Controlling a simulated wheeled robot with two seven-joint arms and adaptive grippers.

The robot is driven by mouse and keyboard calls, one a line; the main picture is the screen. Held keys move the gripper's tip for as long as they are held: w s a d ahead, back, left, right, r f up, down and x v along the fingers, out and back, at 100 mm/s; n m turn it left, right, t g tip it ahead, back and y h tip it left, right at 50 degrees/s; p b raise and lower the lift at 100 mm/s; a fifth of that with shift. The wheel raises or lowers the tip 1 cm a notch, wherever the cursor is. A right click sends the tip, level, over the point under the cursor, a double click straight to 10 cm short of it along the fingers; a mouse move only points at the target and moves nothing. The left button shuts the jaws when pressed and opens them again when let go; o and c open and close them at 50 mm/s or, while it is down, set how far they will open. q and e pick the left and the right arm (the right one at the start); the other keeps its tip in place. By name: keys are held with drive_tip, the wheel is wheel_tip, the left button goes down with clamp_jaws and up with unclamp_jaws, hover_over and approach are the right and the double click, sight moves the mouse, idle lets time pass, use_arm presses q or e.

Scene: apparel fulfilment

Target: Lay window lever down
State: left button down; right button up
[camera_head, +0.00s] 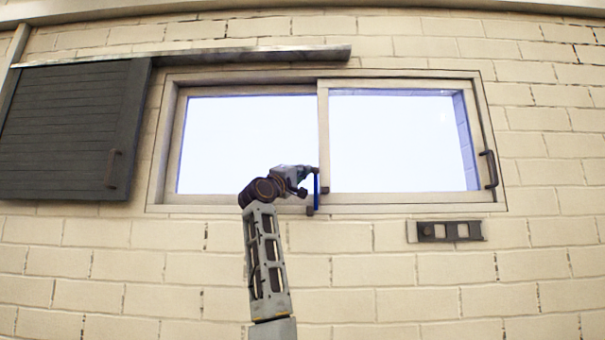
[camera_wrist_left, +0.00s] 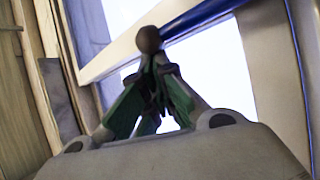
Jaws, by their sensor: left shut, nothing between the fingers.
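The window lever (camera_head: 317,192) is a slim blue bar on the window's middle stile. It stands upright in the head view, with small brown parts beside it. In the left wrist view the blue bar (camera_wrist_left: 208,14) runs toward the top right, and a round brown knob (camera_wrist_left: 148,39) shows at its near end. My left gripper (camera_head: 314,172) is at the lever's upper end. Its green-sided fingers (camera_wrist_left: 150,68) are shut with nothing between them, and their tips are right at the knob. I cannot tell whether they touch it. My right gripper is not in view.
The sliding window's frame (camera_head: 400,200) has a brown pull handle (camera_head: 489,169) at the right. A dark shutter (camera_head: 70,130) hangs on the left under a rail (camera_head: 200,56). A switch plate (camera_head: 446,231) is on the brick wall below. The wall under the window is otherwise clear.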

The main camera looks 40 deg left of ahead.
use_arm(q)
drive_tip(key=shift+s+d+m+t+b, duration=0.1)
drive_tip(key=shift+s+m+t+b, duration=0.05)
drive_tip(key=shift+m+t+b, duration=0.2)
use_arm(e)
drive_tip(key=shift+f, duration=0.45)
use_arm(q)
drive_tip(key=s+d+m+t+h+b, duration=0.1)
drive_tip(key=s+m+h+b, duration=0.1)
drive_tip(key=s+d+f+m+t+h+b, duration=0.1)
drive_tip(key=d+m+b, duration=0.1)
drive_tip(key=b, duration=0.1)
drive_tip(key=shift+s+f+t+h, duration=0.15)
drive_tip(key=shift+s+t+h, duration=0.2)
drive_tip(key=shift+h, duration=0.05)
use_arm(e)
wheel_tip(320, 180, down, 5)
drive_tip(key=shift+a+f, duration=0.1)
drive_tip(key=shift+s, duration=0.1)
